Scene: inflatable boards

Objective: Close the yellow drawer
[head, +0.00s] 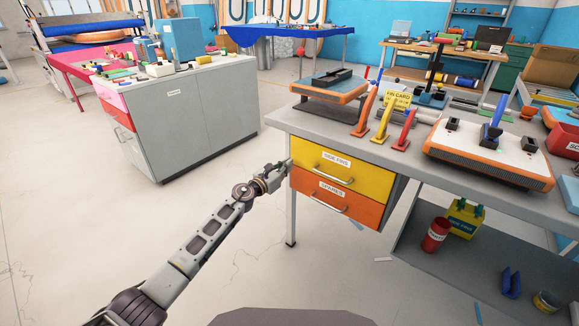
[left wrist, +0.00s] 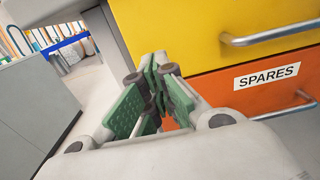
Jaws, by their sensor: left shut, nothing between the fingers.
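The yellow drawer (head: 365,178), labelled side fins, is the upper drawer under the grey workbench and has a metal bar handle (head: 331,175). Its front looks near flush with the orange drawer below; I cannot tell how far it stands out. My left gripper (head: 286,165) is shut and empty at the left end of the yellow front, left of the handle. In the left wrist view the green-padded fingertips (left wrist: 158,62) overlap the lower left part of the yellow front (left wrist: 190,30). I cannot tell whether they touch it. My right gripper is not in view.
The orange spares drawer (head: 360,210) is directly below. The workbench top (head: 300,122) overhangs the drawers, with a bench leg (head: 291,215) beside them. A grey cabinet (head: 190,125) stands to the left. The floor between is clear.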

